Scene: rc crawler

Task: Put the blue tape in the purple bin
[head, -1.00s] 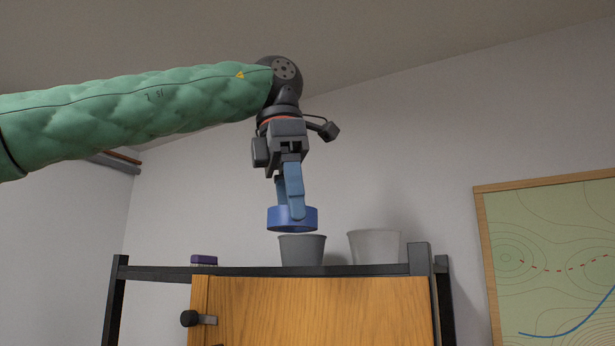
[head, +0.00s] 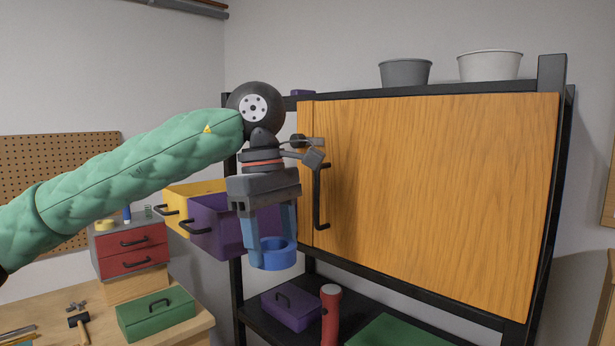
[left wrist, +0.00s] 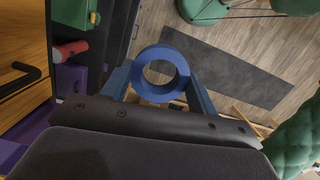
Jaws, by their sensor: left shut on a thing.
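The blue tape (head: 275,260) is a ring held between the fingers of my left gripper (head: 270,248), which is shut on it. In the head view it hangs in front of the shelf, just right of the purple bin. The tape also shows in the left wrist view (left wrist: 160,51), hole facing the camera, above the floor. The purple bin (head: 212,225), with a black handle, sticks out of the shelf left of the wooden door; my gripper partly hides its right side. I cannot see into it. My right gripper is not in view.
A yellow bin (head: 178,193) sits behind the purple one. The wooden door (head: 430,190) with a black handle is close on the right. Below are a purple box (head: 291,312) and a red cylinder (head: 330,315). A green toolbox (head: 155,315) stands on the workbench.

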